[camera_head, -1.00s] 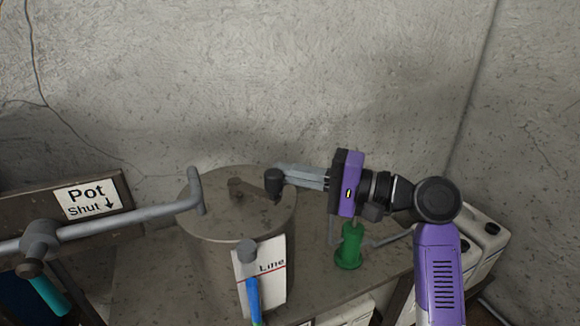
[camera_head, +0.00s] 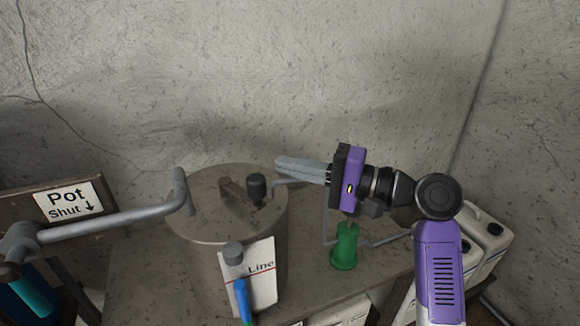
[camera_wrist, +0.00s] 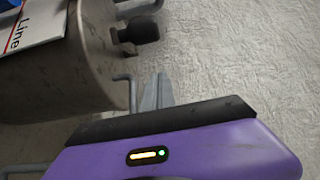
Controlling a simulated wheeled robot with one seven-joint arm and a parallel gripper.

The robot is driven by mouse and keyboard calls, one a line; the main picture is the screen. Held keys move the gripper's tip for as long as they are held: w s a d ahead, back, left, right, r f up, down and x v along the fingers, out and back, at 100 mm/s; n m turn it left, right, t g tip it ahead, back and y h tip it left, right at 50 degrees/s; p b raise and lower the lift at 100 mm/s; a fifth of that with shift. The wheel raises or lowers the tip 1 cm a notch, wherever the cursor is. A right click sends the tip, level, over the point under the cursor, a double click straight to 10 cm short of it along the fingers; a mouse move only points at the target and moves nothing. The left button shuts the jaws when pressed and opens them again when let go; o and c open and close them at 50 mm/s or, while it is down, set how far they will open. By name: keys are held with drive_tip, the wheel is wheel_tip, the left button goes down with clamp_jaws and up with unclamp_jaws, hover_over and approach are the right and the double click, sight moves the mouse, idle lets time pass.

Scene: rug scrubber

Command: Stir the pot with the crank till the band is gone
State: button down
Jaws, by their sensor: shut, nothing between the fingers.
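The pot (camera_head: 205,225) is a grey metal drum with a flat lid. On the lid is a crank (camera_head: 234,192) with an upright black knob (camera_head: 256,188) at its right end; the knob also shows in the wrist view (camera_wrist: 139,30). My gripper (camera_head: 281,165) is shut and empty, with its fingers just behind and right of the knob. In the wrist view its fingers (camera_wrist: 156,84) look apart from the knob. A white card (camera_head: 258,268) marked "Line" with a red line is on the pot's front, beside a blue tube (camera_head: 243,300). I cannot make out a band in the pot.
A green stand (camera_head: 345,250) is under my gripper. White containers (camera_head: 485,240) stand at right. The concrete wall is close behind.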

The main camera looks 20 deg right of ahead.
drive_tip(key=s+d+b, duration=0.2)
drive_tip(key=s+d, duration=0.2)
drive_tip(key=s, duration=0.3)
drive_tip(key=s+a+m+g+y+b, duration=0.1)
drive_tip(key=s+a+m+b, duration=0.2)
drive_tip(key=m, duration=1.5)
drive_tip(key=s+a+m+g+y+b, duration=0.15)
drive_tip(key=s+a+m, duration=0.25)
drive_tip(key=m, duration=1.3)
drive_tip(key=shift+t+h, duration=0.35)
drive_tip(key=shift+h, duration=0.2)
drive_tip(key=w+a+p, duration=0.1)
drive_tip(key=w, duration=0.1)
drive_tip(key=w+a+p, duration=0.2)
drive_tip(key=w, duration=0.1)
drive_tip(key=w+a+p, duration=0.1)
drive_tip(key=w+a, duration=0.1)
drive_tip(key=shift+w+a, duration=0.2)
drive_tip(key=shift+w, duration=0.2)
drive_tip(key=shift+w+d+f+p, duration=0.1)
drive_tip(key=shift+w+d+p, duration=0.1)
drive_tip(key=shift+d+p, duration=0.1)
